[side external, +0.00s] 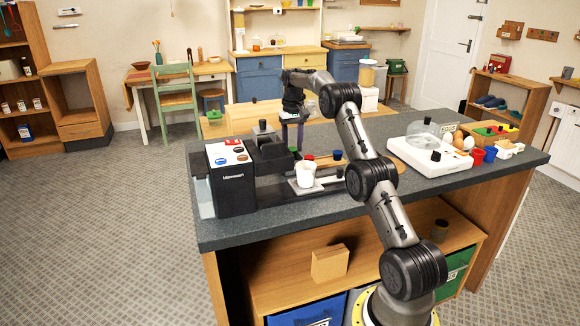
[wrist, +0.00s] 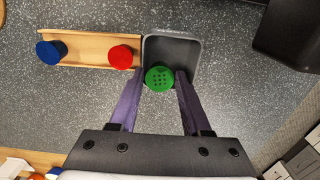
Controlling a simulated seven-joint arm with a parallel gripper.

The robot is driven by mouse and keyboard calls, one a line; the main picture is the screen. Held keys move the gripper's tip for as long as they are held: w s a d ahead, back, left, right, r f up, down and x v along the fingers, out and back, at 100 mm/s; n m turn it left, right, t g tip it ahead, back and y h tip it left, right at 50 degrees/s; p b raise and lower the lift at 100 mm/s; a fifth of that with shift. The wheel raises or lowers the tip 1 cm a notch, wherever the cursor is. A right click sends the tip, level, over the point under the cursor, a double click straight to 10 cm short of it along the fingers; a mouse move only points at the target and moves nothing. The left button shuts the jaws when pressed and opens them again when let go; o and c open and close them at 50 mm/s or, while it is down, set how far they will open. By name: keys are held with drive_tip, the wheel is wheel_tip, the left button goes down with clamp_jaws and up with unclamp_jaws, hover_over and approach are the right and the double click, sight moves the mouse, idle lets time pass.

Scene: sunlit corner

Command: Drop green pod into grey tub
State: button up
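The green pod (wrist: 160,78) has a dotted top and shows in the wrist view between my two purple fingertips. My gripper (wrist: 160,75) appears shut on it, with a finger against each side. The grey tub (wrist: 172,50) is a square, open container beneath and just beyond the pod; the pod overlaps its near part, and the near rim is hidden. The height of the pod above the tub is hard to tell. In the side view my gripper (side external: 291,145) points down over the counter behind the coffee machine; the pod cannot be made out there.
A wooden tray (wrist: 85,42) beside the tub holds a red pod (wrist: 120,57) and a blue pod (wrist: 50,52). The black coffee machine (side external: 232,178) stands close by, with a white cup (side external: 306,174) beside it. A white scale (side external: 430,157) sits farther right on the counter.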

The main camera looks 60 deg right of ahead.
drive_tip(key=o, duration=0.4)
drive_tip(key=shift+r, duration=3.75)
